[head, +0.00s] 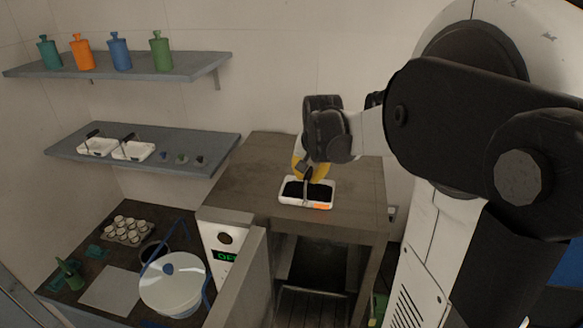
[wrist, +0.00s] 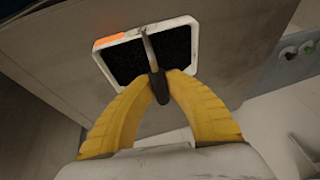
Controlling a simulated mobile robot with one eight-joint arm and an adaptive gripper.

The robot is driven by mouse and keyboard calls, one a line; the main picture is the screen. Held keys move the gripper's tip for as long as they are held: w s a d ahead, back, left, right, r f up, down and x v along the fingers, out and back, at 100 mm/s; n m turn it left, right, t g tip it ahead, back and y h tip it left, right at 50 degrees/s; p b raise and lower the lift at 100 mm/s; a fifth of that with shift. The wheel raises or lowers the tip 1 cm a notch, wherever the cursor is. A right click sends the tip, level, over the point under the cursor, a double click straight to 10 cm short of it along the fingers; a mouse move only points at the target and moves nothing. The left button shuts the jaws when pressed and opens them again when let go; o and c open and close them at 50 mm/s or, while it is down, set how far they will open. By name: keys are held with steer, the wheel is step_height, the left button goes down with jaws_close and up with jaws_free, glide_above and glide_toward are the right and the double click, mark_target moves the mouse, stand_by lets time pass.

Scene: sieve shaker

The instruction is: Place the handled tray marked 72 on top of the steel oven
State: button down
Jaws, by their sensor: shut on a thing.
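A white handled tray (head: 283,198) with a dark fill and an orange mark is at the front of the steel oven's (head: 265,160) top. I cannot read a number on it. The tray (wrist: 190,22) also shows in the wrist view, with its handle running across the middle. My gripper (head: 308,172) is above the tray, its yellow fingers shut on the handle. In the wrist view the fingertips of my gripper (wrist: 158,85) meet at the handle's dark grip. I cannot tell whether the tray's underside touches the oven top.
Two white handled trays (head: 132,151) stand on the lower shelf (head: 190,138). Several coloured bottles (head: 119,50) stand on the upper shelf. The oven's door (head: 245,285) stands open below. A bench at left holds a white round-lidded vessel (head: 172,290) and several small cups (head: 128,230).

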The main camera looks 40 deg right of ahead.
steer(key=shift+s, duration=0.1)
steer(key=shift+a, duration=0.1)
steer(key=shift+f+b, duration=0.2)
steer(key=shift+b, duration=0.1)
steer(key=c, duration=1.4)
jaws_free()
steer(key=shift+r, duration=0.15)
